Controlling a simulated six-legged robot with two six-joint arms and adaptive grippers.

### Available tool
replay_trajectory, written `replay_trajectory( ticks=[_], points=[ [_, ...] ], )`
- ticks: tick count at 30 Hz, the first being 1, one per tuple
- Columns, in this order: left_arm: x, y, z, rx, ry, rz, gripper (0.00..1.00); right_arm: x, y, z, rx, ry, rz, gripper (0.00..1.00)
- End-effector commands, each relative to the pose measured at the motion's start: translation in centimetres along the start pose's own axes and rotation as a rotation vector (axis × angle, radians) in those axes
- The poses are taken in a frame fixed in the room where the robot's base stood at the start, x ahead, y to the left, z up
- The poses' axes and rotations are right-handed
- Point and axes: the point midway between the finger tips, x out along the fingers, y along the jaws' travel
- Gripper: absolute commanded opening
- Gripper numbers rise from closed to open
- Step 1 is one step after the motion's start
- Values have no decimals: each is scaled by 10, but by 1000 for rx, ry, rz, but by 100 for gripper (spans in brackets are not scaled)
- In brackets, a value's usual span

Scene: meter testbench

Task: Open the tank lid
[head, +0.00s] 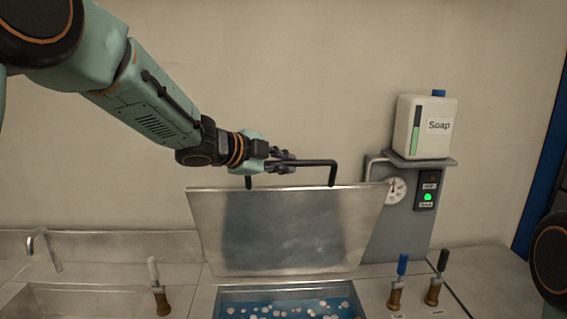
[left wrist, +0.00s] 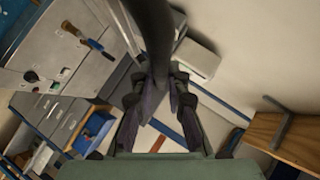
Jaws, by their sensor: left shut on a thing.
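The tank lid (head: 285,232) is a flat metal plate. In the head view it stands raised and steeply tilted above the tank opening, with its black handle (head: 312,162) along the top edge. My left gripper (head: 285,160) is shut on the left part of the handle. In the left wrist view the dark handle bar (left wrist: 150,25) runs between the fingers of the left gripper (left wrist: 158,88). The tank (head: 290,304) below the lid is open and shows blue liquid with several pale floating pieces. My right gripper is not in view.
A soap container (head: 425,127) stands on a grey shelf at the right, above a gauge (head: 396,190) and a panel with a green light (head: 427,197). Several levers stand on the counter, including a white one (head: 155,275) and a blue one (head: 401,268). A tap (head: 45,245) is at the left.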

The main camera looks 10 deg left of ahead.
Motion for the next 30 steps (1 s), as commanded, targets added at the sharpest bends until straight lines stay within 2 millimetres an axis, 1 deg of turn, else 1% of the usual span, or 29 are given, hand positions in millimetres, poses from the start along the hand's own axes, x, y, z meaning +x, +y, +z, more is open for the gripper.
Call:
replay_trajectory(
  ticks=[5, 6, 13, 23, 26, 29, 30],
  points=[
    [0, -1, 0, 0, 1, -1, 0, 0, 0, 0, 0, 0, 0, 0],
    [0, -1, 0, 0, 1, -1, 17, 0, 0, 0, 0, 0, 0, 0],
    [1, -1, 1, 1, 1, -1, 36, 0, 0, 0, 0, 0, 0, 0],
    [0, -2, 2, 1, 0, 0, 37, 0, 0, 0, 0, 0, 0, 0],
    [-8, -3, 2, 0, 0, -2, 37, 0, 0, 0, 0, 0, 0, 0],
    [-24, -3, 1, -2, 1, -4, 37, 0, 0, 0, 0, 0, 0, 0],
    [-33, -4, 1, -2, 1, -5, 37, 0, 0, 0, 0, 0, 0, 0]
  ],
)
